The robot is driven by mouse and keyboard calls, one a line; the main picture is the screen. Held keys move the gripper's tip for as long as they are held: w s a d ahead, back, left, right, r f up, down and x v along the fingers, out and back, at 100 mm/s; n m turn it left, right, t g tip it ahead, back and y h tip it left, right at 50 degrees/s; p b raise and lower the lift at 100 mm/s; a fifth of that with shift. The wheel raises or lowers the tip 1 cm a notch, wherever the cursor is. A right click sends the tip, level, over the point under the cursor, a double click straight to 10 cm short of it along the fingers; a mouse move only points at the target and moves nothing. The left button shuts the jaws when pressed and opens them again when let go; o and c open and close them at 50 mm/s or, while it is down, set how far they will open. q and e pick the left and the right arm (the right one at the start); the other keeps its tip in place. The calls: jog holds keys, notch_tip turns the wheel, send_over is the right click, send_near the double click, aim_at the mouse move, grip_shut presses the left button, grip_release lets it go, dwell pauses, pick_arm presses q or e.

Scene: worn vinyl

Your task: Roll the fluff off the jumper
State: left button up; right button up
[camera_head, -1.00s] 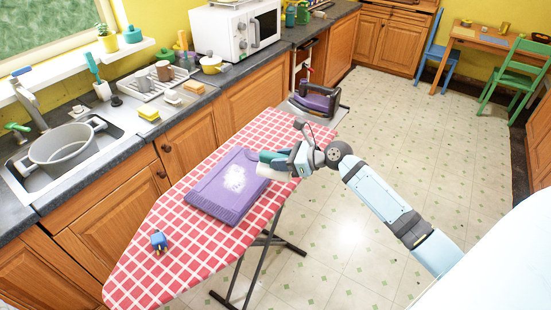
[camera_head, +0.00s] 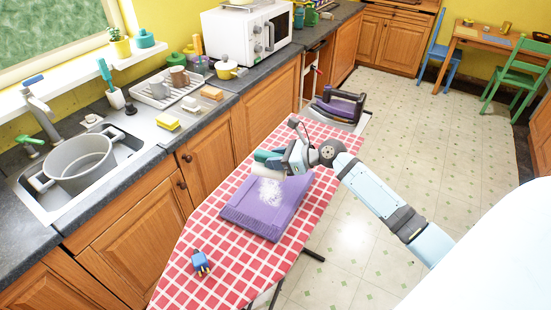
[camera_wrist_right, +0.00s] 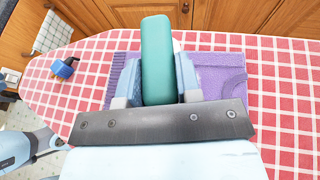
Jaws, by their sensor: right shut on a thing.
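The purple jumper (camera_head: 250,219) lies folded flat on the ironing board. A white patch of fluff (camera_head: 270,193) sits on its upper middle. My right gripper (camera_head: 280,160) is shut on the teal handle of a lint roller (camera_wrist_right: 157,60), above the far end of the jumper. The white roller head (camera_head: 268,171) is just beyond the fluff; I cannot tell whether it touches the cloth. In the right wrist view the jumper (camera_wrist_right: 222,78) shows on both sides of the gripper (camera_wrist_right: 157,85), and the handle hides the fluff.
The ironing board (camera_head: 190,270) has a red checked cover, with a small blue object (camera_head: 200,262) at its near end. A purple iron (camera_head: 338,105) stands at the far end. The counter with sink (camera_head: 80,165) runs along the left. Floor (camera_head: 420,150) on the right is clear.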

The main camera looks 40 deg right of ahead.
jog(key=shift+r+p, duration=0.15)
jog(key=shift+p, duration=0.35)
jog(key=shift+f+b, duration=0.7)
jog(key=shift+f, duration=2)
jog(key=shift+p, duration=0.55)
jog(key=shift+r+p, duration=0.1)
jog(key=shift+p, duration=0.4)
jog(key=shift+d, duration=0.1)
